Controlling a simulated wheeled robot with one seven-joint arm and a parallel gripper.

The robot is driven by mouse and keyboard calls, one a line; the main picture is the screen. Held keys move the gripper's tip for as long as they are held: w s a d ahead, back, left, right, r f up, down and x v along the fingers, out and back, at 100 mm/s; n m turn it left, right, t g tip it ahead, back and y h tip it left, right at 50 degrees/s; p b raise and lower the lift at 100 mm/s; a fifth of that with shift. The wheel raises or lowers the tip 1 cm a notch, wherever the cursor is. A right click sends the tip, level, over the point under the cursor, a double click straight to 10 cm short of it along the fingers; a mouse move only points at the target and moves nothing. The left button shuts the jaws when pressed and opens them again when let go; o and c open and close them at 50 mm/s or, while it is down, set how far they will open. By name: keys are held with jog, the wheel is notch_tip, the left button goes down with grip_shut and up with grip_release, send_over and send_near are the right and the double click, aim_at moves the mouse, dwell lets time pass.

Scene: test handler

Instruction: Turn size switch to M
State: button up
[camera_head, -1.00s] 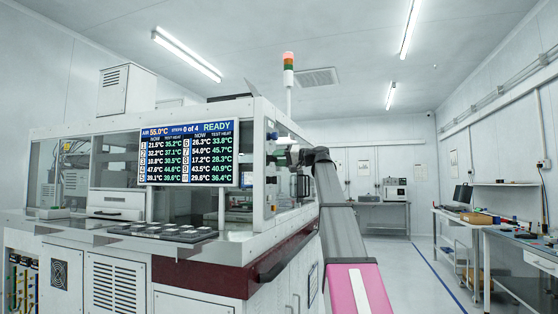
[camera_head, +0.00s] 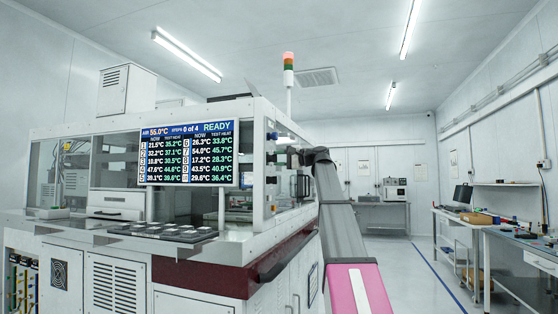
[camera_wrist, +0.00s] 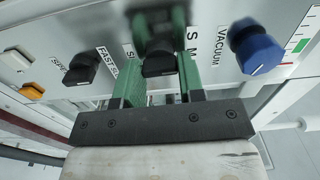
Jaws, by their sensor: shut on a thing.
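The size switch (camera_wrist: 158,66) is a black knob on the pale control panel in the wrist view. The letters S and M are printed to its right, and its name label to the left is partly hidden. My gripper (camera_wrist: 158,80) has green fingers on either side of the knob and is shut on it. The knob's exact pointing direction is hard to tell because the fingers cover part of it. In the head view my arm reaches the right side of the machine (camera_head: 215,252), where the gripper and switch are too small to make out.
In the wrist view, a blue vacuum knob (camera_wrist: 256,50) sits close on the right and a black speed knob (camera_wrist: 82,69) on the left. An orange button (camera_wrist: 32,91) is farther left. In the head view, a workbench (camera_head: 500,236) stands at the right beyond open floor.

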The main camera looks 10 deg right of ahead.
dwell(0.5)
jog(key=o, duration=0.9)
jog(key=shift+o, duration=0.2)
jog(key=shift+d, duration=0.1)
jog(key=v, duration=1)
jog(key=shift+s+d, duration=0.25)
jog(key=shift+d, duration=0.05)
